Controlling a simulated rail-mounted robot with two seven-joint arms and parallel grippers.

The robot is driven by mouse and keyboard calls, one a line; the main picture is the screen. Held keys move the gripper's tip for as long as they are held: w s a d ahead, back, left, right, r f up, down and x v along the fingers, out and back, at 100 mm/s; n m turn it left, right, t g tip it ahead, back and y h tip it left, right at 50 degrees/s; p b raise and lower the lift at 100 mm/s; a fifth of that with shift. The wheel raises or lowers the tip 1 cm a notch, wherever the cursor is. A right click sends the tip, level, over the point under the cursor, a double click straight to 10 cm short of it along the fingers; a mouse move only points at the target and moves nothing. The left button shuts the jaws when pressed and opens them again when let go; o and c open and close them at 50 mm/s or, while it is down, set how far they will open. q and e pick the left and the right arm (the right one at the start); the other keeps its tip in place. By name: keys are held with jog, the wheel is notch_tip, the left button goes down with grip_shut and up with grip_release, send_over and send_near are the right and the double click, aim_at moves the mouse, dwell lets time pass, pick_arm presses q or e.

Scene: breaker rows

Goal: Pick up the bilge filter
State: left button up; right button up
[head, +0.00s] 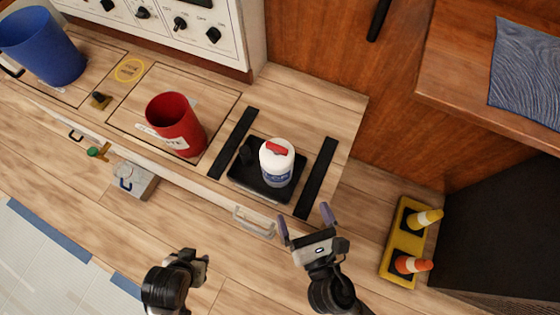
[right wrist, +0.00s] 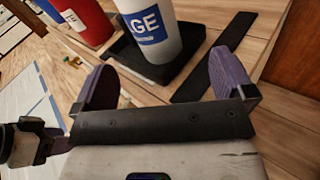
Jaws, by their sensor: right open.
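The bilge filter (head: 277,162) is a white canister with a red top and a blue label. It stands upright on a black tray (head: 244,180) on the wooden bench. In the right wrist view the filter (right wrist: 156,28) shows its label ending in "GE", with its top cut off. My right gripper (head: 305,222) is open and empty, its purple-padded fingers pointing toward the filter from the near side, apart from it. In the wrist view the filter is beyond the gap between the fingers (right wrist: 165,80). My left gripper (head: 190,263) is at the bottom; its jaws are unclear.
Two black strips (head: 233,143) (head: 316,178) flank the tray. A red bin (head: 175,124) and a blue bin (head: 42,45) stand to the left. A grey padlock-like box (head: 135,181) sits on the bench front. A yellow tray with small cones (head: 397,243) lies to the right.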

aim_at(283, 177)
jog(key=shift+s+a+r+n+y, duration=0.15)
jog(key=shift+a+n+y, duration=0.25)
jog(key=shift+n, duration=0.4)
jog(key=shift+a, duration=0.2)
jog(key=shift+n, duration=0.3)
jog(key=b+x, duration=0.1)
jog(key=x, duration=0.7)
jog(key=shift+r, duration=0.1)
jog(key=b+x, duration=0.1)
jog(key=x, duration=0.1)
jog(key=b+x, duration=0.2)
jog(key=shift+w+f, duration=0.25)
jog(key=shift+w, duration=0.1)
jog(key=shift+w+a, duration=0.15)
jog(key=shift+w, duration=0.25)
jog(key=c, duration=1.1)
jog(key=shift+r, duration=0.15)
